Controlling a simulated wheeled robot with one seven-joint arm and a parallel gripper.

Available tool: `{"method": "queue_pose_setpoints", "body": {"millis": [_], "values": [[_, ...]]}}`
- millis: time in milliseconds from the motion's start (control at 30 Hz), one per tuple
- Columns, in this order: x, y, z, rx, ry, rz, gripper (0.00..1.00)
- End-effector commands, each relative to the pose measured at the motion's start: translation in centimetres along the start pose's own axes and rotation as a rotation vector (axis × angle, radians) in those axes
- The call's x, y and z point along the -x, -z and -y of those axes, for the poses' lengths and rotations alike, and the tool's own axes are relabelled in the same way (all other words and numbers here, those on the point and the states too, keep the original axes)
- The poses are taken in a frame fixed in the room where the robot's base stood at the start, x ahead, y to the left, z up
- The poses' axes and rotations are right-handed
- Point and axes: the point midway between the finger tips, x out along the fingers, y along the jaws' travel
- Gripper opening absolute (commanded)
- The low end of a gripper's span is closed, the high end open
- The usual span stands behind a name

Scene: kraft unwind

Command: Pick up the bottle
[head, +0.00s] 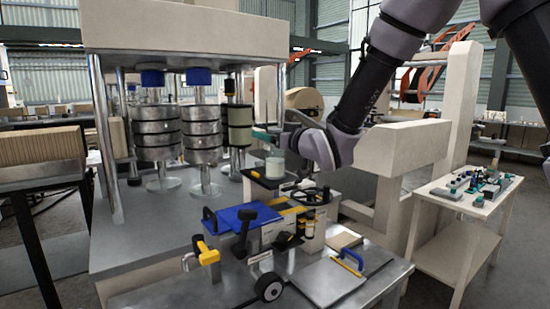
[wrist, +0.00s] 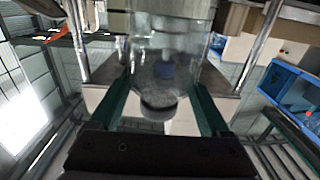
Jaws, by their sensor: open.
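The bottle (head: 275,166) is a small pale, translucent vessel standing upright on a small dark platform (head: 262,181) in the head view. In the wrist view the bottle (wrist: 160,50) is clear with a grey round end (wrist: 158,107), and lies between my two teal fingers. My gripper (head: 262,137) is at the bottle's top in the head view, with its palm to the right. My gripper (wrist: 163,80) is open, with a finger on each side of the bottle. I cannot tell whether either finger touches it.
A blue clipboard-like panel (head: 238,217), a black handwheel (head: 310,196) and a yellow-handled tool (head: 207,252) are on the bench in front. Metal posts with stacked rolls (head: 200,133) stand left of the bottle. A side table (head: 450,205) with small parts is at right.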

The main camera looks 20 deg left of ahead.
Motion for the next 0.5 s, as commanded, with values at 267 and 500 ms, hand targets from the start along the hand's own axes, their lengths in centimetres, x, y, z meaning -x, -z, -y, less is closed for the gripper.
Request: {"method": "queue_pose_setpoints", "body": {"millis": [267, 500], "values": [[-0.95, -0.03, 0.01, 0.000, 0.000, 0.001, 0.80], [-0.93, -0.02, 0.00, 0.000, 0.000, 0.001, 0.15]]}}
